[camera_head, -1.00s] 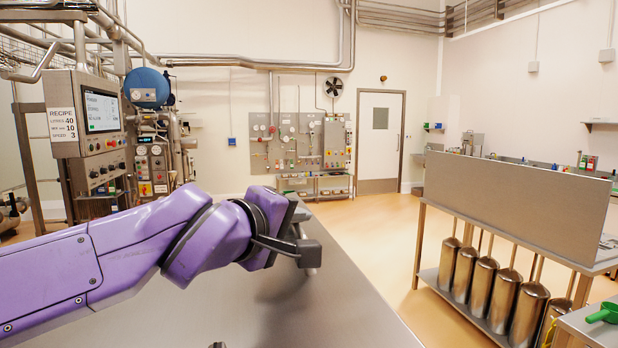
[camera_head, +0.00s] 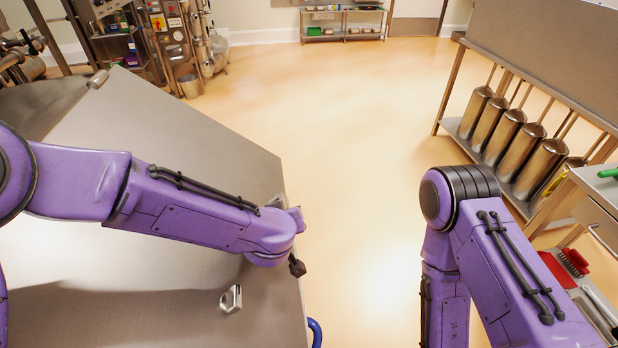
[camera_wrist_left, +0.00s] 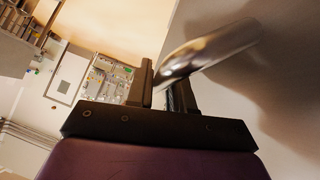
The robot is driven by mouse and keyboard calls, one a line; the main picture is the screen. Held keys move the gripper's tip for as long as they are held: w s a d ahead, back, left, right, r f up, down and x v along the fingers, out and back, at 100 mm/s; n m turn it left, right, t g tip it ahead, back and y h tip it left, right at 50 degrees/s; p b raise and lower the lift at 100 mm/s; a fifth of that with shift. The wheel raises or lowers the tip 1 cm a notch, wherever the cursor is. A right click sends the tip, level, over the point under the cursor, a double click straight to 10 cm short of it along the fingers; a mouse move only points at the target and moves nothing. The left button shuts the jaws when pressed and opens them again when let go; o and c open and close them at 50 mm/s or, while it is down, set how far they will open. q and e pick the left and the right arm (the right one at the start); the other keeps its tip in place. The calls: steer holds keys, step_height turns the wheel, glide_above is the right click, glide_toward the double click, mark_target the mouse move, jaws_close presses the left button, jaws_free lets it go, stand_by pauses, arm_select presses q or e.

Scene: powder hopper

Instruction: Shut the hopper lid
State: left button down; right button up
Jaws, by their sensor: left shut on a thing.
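A large grey steel panel (camera_head: 190,150), which looks like the hopper lid, spans the left of the head view. My left arm reaches across above it. In the head view the left gripper's jaws are hidden behind the purple wrist near the panel's right edge. In the left wrist view my left gripper (camera_wrist_left: 168,76) is shut on a shiny rounded steel handle (camera_wrist_left: 212,48). The grey panel surface beside it (camera_wrist_left: 285,60) carries a dark shadow. My right arm is at the right of the head view; its gripper is out of frame.
A steel bracket (camera_head: 231,299) sits on the panel's near part. A blue curved piece (camera_head: 315,332) shows at its lower right edge. A rack with several steel cylinders (camera_head: 508,135) stands at the right. The floor (camera_head: 350,150) between is clear.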

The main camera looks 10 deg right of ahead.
arm_select(q)
steer(key=a+f+m+y+b, duration=0.1)
steer(key=a+f+y, duration=0.2)
steer(key=a+f, duration=0.8)
steer(key=shift+s+a+m, duration=0.2)
steer(key=shift+a+m, duration=0.1)
steer(key=shift+a, duration=0.05)
steer(key=shift+f, duration=0.15)
steer(key=c, duration=1.1)
jaws_free()
steer(key=shift+a, duration=0.2)
steer(key=shift+d, duration=0.15)
steer(key=v, duration=1)
steer(key=shift+s+d+r, duration=0.1)
steer(key=shift+d+r, duration=0.05)
steer(key=shift+r, duration=0.1)
